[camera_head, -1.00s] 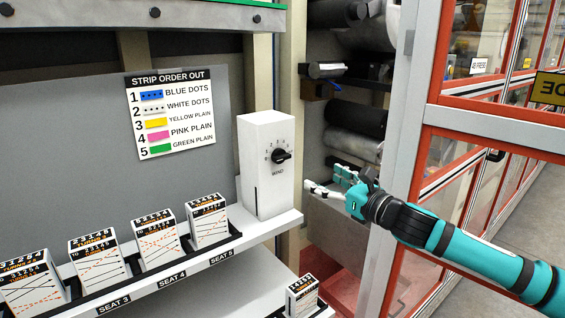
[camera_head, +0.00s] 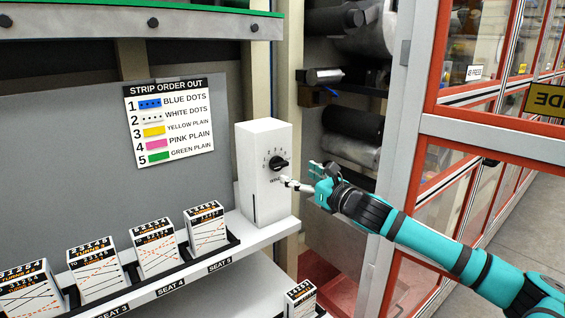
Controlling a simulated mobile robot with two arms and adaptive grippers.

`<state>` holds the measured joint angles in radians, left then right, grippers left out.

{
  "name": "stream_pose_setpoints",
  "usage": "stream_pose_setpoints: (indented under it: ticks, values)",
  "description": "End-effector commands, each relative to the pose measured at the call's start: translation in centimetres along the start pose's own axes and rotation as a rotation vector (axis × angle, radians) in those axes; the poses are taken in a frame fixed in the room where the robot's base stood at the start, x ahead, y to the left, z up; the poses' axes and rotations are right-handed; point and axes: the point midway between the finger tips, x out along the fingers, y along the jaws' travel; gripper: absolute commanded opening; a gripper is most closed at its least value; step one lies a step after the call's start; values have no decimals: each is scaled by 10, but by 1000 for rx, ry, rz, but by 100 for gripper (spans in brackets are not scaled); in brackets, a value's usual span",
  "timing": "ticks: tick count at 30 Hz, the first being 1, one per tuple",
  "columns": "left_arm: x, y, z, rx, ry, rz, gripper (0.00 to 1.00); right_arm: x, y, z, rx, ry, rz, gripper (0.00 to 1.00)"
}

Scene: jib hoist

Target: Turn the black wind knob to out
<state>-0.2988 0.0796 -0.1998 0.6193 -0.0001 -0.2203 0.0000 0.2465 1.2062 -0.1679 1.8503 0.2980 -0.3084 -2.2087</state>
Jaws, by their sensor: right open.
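The black wind knob (camera_head: 279,163) sits on the front face of a white upright box (camera_head: 263,195), with small marks around it and a label below it. The label is partly covered by a fingertip of my right gripper. The box stands at the right end of a white shelf. My right gripper (camera_head: 300,175) is open and empty, just right of and below the knob, with its fingers pointing left toward the box. I cannot tell whether a fingertip touches the box face; the knob is not between the fingers. My left gripper is not in view.
Several printed card boxes (camera_head: 155,248) stand in black seat holders along the shelf (camera_head: 225,262). A strip order sign (camera_head: 170,120) hangs on the grey panel behind. Dark rolls (camera_head: 352,122) lie right of the box. A red-framed glass partition (camera_head: 490,150) stands at the right, near my arm.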

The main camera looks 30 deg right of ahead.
Motion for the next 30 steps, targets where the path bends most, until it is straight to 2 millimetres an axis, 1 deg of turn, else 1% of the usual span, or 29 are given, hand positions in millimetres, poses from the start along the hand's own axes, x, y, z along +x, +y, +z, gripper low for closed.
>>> stream_pose_setpoints:
  ticks: [1,4,6,13,18,26,30]
  values:
    - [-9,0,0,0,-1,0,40,8,0,7,6,-5,0,75]
    - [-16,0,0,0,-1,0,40,23,3,8,4,-5,4,75]
    - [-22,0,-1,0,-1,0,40,36,1,6,5,-3,0,75]
    - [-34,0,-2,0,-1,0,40,67,2,3,2,-1,2,75]
    - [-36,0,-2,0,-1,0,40,76,2,2,-1,-1,4,75]
    - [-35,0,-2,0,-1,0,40,76,2,0,-1,0,3,75]
    - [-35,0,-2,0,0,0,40,76,2,0,-2,0,3,58]
